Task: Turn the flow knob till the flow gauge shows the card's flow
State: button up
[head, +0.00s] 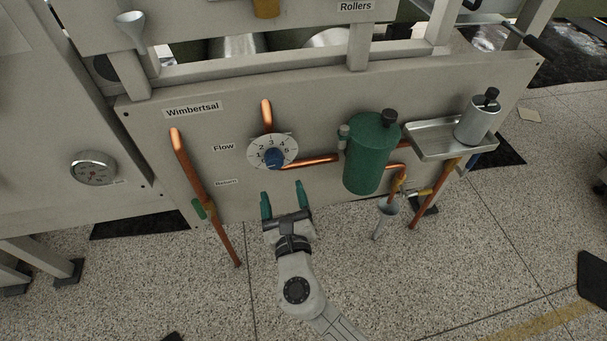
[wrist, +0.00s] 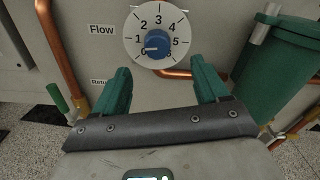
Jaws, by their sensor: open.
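The blue flow knob (head: 274,159) sits on a white numbered dial (head: 287,145) on the grey panel, right of the "Flow" label (head: 223,147). In the wrist view the knob (wrist: 158,44) is on the dial (wrist: 133,22), and its pale pointer mark is on the left side, at the low end near 0. My gripper (head: 283,192) is open and empty, below and in front of the knob, its green fingers pointing up at the panel. The fingers (wrist: 158,76) stand apart, below the knob on either side of it, not touching it. I cannot make out a card with a flow value.
A green canister (head: 368,155) and a metal tray (head: 425,149) with a silver can (head: 474,122) stand out from the panel at the right. Copper pipes (head: 190,165) run beside the dial. A round gauge (head: 94,168) is at far left. The space between gripper and knob is clear.

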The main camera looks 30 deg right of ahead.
aim_at(275, 165)
jog(key=shift+n, duration=0.4)
jog(key=x, duration=0.5)
jog(key=b+x, duration=0.1)
jog(key=x, duration=0.4)
jog(key=shift+w+a+f, duration=0.1)
jog(key=shift+w+f, duration=0.05)
jog(key=shift+w, duration=0.25)
jog(key=c, duration=1)
